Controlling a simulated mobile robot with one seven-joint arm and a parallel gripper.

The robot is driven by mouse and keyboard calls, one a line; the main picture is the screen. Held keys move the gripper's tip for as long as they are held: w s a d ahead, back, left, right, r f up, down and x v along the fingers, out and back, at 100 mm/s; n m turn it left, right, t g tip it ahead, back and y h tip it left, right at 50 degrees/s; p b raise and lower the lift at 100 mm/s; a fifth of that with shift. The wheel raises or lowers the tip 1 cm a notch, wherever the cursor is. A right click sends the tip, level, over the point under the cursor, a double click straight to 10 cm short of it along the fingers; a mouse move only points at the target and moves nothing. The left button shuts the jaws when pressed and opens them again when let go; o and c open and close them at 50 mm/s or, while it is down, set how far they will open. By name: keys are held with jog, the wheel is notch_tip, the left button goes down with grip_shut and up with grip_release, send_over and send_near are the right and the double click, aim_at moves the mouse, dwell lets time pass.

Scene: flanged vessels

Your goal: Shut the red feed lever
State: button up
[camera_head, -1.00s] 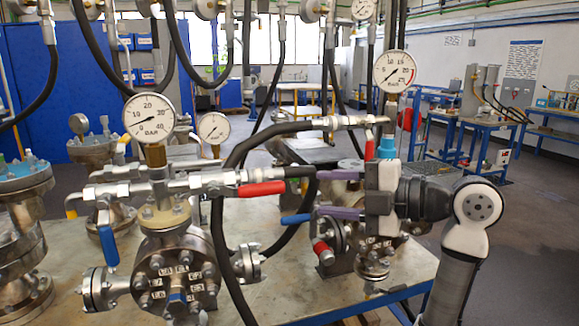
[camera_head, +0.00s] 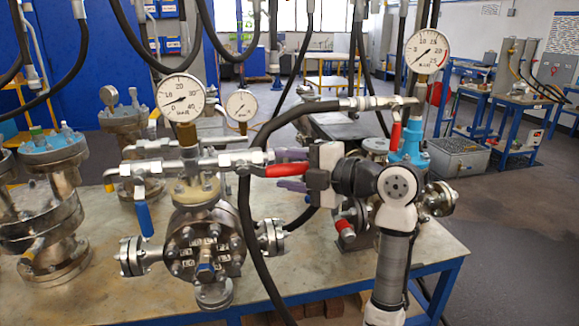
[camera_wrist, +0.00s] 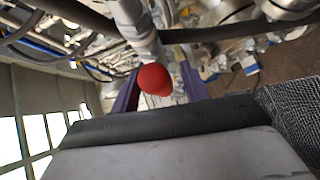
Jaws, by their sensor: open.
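The red lever (camera_head: 285,171) has its handle lying level along the silver pipe line above the front flanged vessel (camera_head: 203,245). My gripper (camera_head: 279,169) comes from the right with purple fingers open, one above and one below the handle in the head view. In the wrist view the red handle's rounded end (camera_wrist: 154,79) points at the camera between my two fingers (camera_wrist: 158,88), with gaps on both sides. The jaws are not closed on it. The lever's pivot end is partly hidden by a black hose.
A black hose (camera_head: 246,230) loops down close to my fingers. A blue lever (camera_head: 145,219) hangs left of the vessel, and another red lever (camera_head: 395,135) stands upright at right. Pressure gauges (camera_head: 181,97) rise above the pipes. The table's front right (camera_head: 445,247) is bare.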

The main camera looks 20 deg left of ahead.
grip_shut()
jog(key=shift+f, duration=0.1)
dwell(0.3)
jog(key=f+m+y+b, duration=0.1)
jog(key=f+b, duration=0.1)
jog(key=b, duration=0.2)
jog(key=s+a+f+m+t+y+b, duration=0.1)
jog(key=s+a+f+m+t+b, duration=0.1)
jog(key=m+t+b, duration=0.3)
jog(key=s+a+f+m+t+b, duration=0.3)
jog(key=m+t, duration=0.8)
jog(key=m, duration=0.6)
jog(key=shift+a+f+y+b, duration=0.4)
jog(key=shift+a+f+b, duration=0.35)
jog(key=shift+a+b, duration=0.5)
jog(key=shift+m+t, duration=0.3)
jog(key=shift+m, duration=0.1)
